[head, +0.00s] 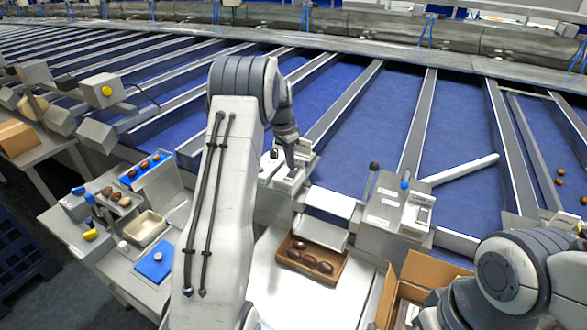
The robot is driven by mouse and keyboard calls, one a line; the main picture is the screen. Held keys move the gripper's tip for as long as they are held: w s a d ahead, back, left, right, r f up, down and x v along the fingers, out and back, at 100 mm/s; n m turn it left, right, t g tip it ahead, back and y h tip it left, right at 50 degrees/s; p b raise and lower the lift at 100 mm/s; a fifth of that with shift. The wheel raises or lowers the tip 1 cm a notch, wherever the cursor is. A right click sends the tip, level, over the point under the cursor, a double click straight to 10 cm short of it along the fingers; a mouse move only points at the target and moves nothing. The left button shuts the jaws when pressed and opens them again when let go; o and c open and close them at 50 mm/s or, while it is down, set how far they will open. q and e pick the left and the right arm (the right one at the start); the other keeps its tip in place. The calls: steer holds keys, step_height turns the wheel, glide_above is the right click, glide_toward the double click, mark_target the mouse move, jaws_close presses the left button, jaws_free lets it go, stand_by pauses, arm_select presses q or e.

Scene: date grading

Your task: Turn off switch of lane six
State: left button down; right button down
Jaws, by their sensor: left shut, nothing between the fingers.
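A grey control box (272,183) with a small black-tipped part and a pale panel stands at the near end of a blue lane, left of centre. My left gripper (291,161) is shut and empty, pointing down right at this box's panel. I cannot tell whether it touches the panel. The gripper and arm hide part of the box. A second control box (378,215) stands to the right, with a black-knobbed lever (373,167), a blue knob (404,185) and white labels. The labels are too small to read, so I cannot tell which is lane six. My right gripper is out of view.
A tray of dates (341,276) lies on the bench below the boxes. An open cardboard box (391,290) stands to its right, near my right arm. A side table at left holds a cream tray (146,228) and a blue mat (155,262). Blue lanes (390,105) stretch behind.

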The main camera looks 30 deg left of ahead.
mark_target(291, 175)
arm_select(q)
step_height(291, 175, up, 5)
steer(key=p, duration=0.3)
stand_by(0.5)
steer(key=s+d+r+b, duration=0.15)
steer(key=s+d, duration=0.25)
steer(key=d, duration=0.5)
steer(key=s+d+m+b, duration=0.1)
steer(key=s+d+b, duration=0.3)
steer(key=d, duration=0.6)
steer(key=s+d+b, duration=0.1)
steer(key=s+d, duration=0.4)
steer(key=d, duration=0.4)
steer(key=s+d+f+b, duration=0.2)
steer(key=s+f, duration=0.1)
steer(key=s, duration=0.9)
steer(key=s+d+f+g+b, duration=0.1)
steer(key=s+d+f+b, duration=0.1)
steer(key=s, duration=1)
steer(key=shift+d+f+m+g, duration=0.3)
steer(key=shift+d+f+m, duration=0.1)
steer(key=shift+d, duration=0.35)
